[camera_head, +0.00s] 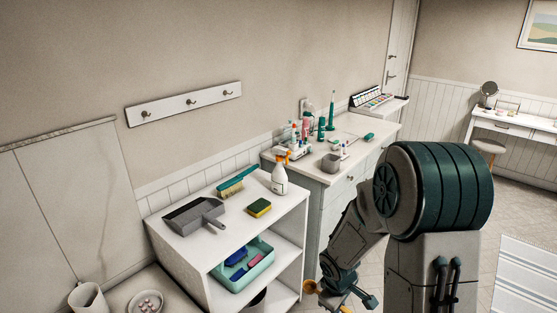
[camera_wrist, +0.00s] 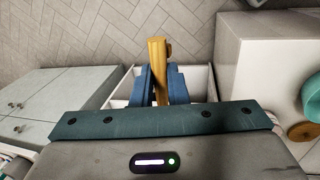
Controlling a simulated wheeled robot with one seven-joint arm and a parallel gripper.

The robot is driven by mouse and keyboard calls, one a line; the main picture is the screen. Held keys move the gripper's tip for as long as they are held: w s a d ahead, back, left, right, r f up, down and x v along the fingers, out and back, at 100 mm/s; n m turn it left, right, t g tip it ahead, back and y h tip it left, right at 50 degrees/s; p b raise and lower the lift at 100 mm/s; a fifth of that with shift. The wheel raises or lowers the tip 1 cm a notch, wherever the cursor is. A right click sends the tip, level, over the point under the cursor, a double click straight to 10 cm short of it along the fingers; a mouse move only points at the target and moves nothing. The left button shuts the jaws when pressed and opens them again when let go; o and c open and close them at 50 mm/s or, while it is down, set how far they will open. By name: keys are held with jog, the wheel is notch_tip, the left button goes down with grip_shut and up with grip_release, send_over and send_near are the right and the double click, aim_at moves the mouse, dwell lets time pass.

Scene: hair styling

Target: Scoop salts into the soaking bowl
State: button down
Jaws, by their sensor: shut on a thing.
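My gripper (camera_wrist: 160,88) is shut on a light wooden piece (camera_wrist: 157,55), which stands up between its two blue fingers in the wrist view. It looks like a scoop's handle, but its far end cannot be made out. In the head view my gripper (camera_head: 335,293) is low at the bottom edge, right of the white shelf unit. A teal rounded thing (camera_wrist: 312,96), perhaps a bowl, is cut off at the right edge of the wrist view, with a brown round piece (camera_wrist: 302,131) beside it. I cannot identify the salts or confirm the soaking bowl.
The white shelf unit (camera_head: 222,220) holds a dustpan (camera_head: 195,215), brush (camera_head: 237,182), sponge (camera_head: 259,208) and spray bottle (camera_head: 279,177). A teal caddy (camera_head: 258,273) is on its lower shelf. A cluttered dresser (camera_head: 320,190) stands behind. A small dish (camera_head: 146,303) and white cup (camera_head: 86,298) are bottom left.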

jog(key=m, duration=0.1)
jog(key=m+b, duration=0.1)
jog(key=m, duration=0.1)
jog(key=m+b, duration=0.1)
jog(key=shift+a+g+h, duration=0.25)
jog(key=shift+g+h, duration=0.05)
jog(key=m+b, duration=0.1)
jog(key=m, duration=0.1)
jog(key=m+b, duration=0.1)
jog(key=m, duration=0.1)
jog(key=shift+a+r+g, duration=0.15)
jog(key=shift+r+g, duration=0.05)
jog(key=shift+g, duration=0.2)
jog(key=m, duration=0.3)
jog(key=m+g+b, duration=0.1)
jog(key=m, duration=0.2)
jog(key=f+m+b, duration=0.1)
jog(key=m, duration=0.2)
jog(key=shift+a+g, duration=0.3)
jog(key=shift+a, duration=0.05)
jog(key=w+f+n+t, duration=0.1)
jog(key=w+f+n, duration=0.3)
jog(key=f+n, duration=0.3)
notch_tip(320, 180, down, 2)
jog(key=shift+d+f+n, duration=0.1)
jog(key=shift+d+n, duration=0.2)
jog(key=shift+d, duration=0.15)
